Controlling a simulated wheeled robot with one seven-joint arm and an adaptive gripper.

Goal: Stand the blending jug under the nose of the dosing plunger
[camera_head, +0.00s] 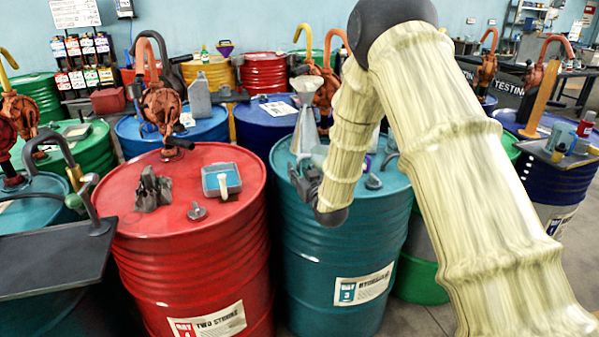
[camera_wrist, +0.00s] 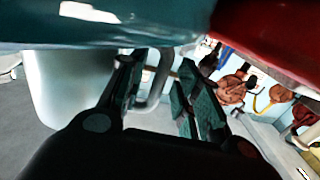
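My gripper (camera_head: 305,183) is low over the near left rim of the teal drum (camera_head: 335,235). In the wrist view its two dark fingers (camera_wrist: 158,98) are apart. A grey curved handle (camera_wrist: 158,82) shows between them, beside a pale, smooth-walled vessel (camera_wrist: 68,88) that looks like the blending jug. I cannot tell whether either finger touches the handle. In the head view the vessel is mostly hidden by my arm; a translucent part (camera_head: 320,153) shows behind my gripper. Several orange-brown pumps (camera_head: 161,104) stand on the drums; I cannot tell which fitting is the dosing plunger.
A black tray (camera_head: 55,260) juts in at far left.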

